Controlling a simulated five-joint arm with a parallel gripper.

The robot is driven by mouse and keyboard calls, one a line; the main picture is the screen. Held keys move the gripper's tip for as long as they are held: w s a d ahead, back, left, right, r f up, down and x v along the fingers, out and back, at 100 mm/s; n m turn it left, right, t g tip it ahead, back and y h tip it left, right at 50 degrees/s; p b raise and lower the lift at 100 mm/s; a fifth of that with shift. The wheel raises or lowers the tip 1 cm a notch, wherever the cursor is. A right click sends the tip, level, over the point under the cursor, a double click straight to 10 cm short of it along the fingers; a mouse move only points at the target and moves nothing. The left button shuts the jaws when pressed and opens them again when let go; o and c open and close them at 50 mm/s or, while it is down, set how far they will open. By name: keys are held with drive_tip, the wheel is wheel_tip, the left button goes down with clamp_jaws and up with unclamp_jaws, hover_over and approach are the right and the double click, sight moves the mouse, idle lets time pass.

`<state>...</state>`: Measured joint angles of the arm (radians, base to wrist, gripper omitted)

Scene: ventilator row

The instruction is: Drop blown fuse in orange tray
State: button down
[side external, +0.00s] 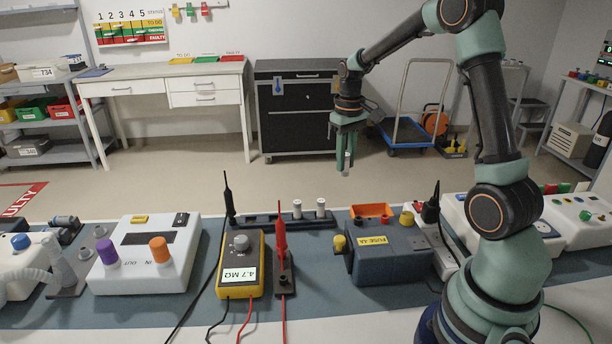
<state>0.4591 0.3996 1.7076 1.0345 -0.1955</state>
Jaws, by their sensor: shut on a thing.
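My gripper (346,158) hangs in the air above the back edge of the bench, pointing down. It is shut on a small pale cylinder, the fuse (346,171), whose lower end shows below the fingers. The orange tray (372,210) sits on the bench behind the grey fuse box, below and a little right of my gripper. The tray's inside is partly hidden by the box. The grey box (390,255) is labelled "FUSE 4A" and has a yellow knob (339,243) on its left side.
A dark rack (270,222) holds two upright white fuses (297,208) left of the tray. A yellow multimeter (240,265) reads 4.7 MΩ. Black (228,200) and red (281,245) probes stand upright beside it. A white ventilator (145,255) stands at left.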

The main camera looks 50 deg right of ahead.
drive_tip(key=s+d, duration=0.4)
drive_tip(key=s, duration=0.4)
drive_tip(key=shift+w+d+f, duration=0.1)
drive_tip(key=shift+d+f, duration=0.05)
drive_tip(key=shift+f, duration=2.7)
drive_tip(key=shift+d+f, duration=0.1)
drive_tip(key=shift+f, duration=2.75)
drive_tip(key=c, duration=0.6)
unclamp_jaws()
wheel_tip(320, 180, up, 12)
drive_tip(key=shift+r, duration=0.1)
